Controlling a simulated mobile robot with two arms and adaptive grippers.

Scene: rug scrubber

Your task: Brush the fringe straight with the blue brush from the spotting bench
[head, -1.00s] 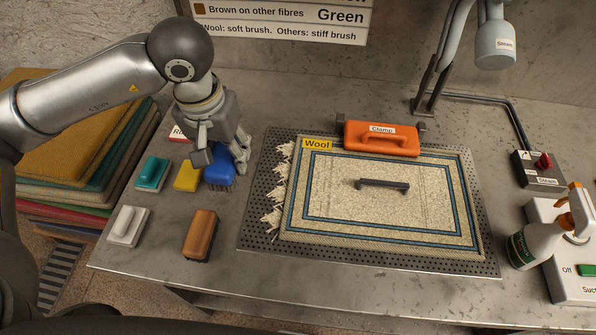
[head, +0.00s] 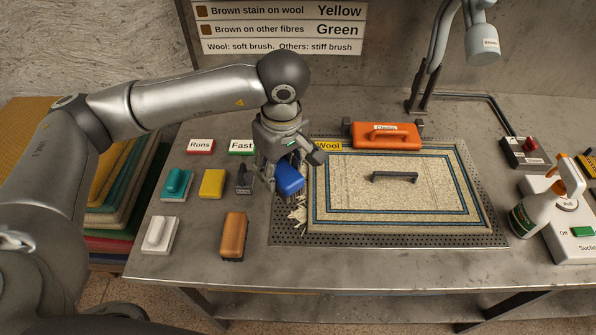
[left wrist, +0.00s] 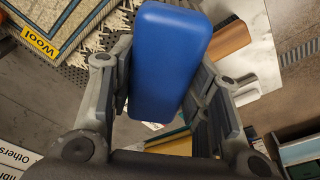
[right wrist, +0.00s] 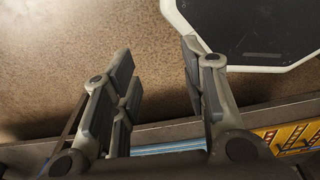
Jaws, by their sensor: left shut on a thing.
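The blue brush (head: 289,178) is held by my left gripper (head: 291,170) at the left edge of the rug. In the left wrist view, the brush's blue block (left wrist: 165,62) sits between both fingers (left wrist: 160,85). The rug (head: 400,165), with a Wool label, lies on the perforated plate. Its cream fringe (head: 298,212) shows below the brush in the head view, tangled and uneven; the brush hides its upper part. The left wrist view also shows the fringe (left wrist: 98,42). I cannot tell whether the bristles touch it. My right gripper (right wrist: 160,95) is open and empty above the floor.
An orange clamp (head: 386,135) grips the rug's back edge. Left on the bench are a teal brush (head: 177,183), yellow block (head: 212,184), dark piece (head: 244,180), white brush (head: 160,233) and brown brush (head: 234,236). A spray bottle (head: 536,215) stands right.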

